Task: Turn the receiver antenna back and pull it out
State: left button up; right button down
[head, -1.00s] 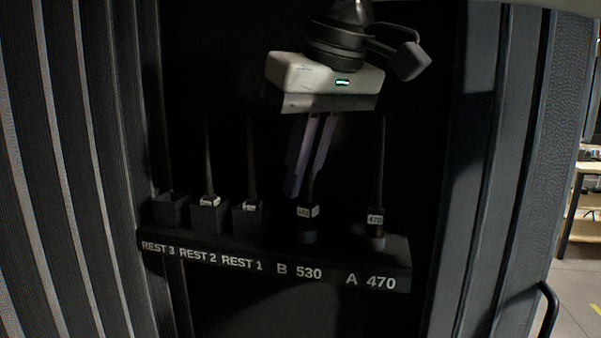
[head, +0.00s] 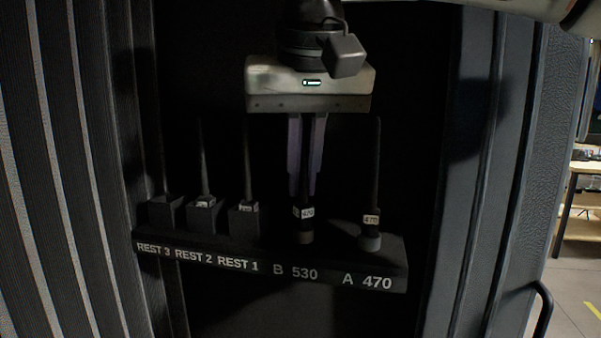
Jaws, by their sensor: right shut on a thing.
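My right gripper (head: 303,188) points down and is shut on the receiver antenna (head: 307,213) at the place marked B 530. The fingers hold the dark whip just above its white label, which reads 470. The antenna stands upright, and its base is at the dark shelf (head: 330,271); I cannot tell whether it is seated or loose. A second antenna (head: 371,219), also labelled 470, stands upright at A 470. My left gripper is not in view.
To the left on the shelf are the holders REST 1 (head: 244,224), REST 2 (head: 203,220) and REST 3 (head: 164,215), each with a thin dark rod rising from it. Ribbed dark walls flank the shelf closely. A table (head: 585,197) stands far right.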

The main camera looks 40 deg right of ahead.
jog(key=shift+r, duration=1.4)
jog(key=shift+r, duration=1.4)
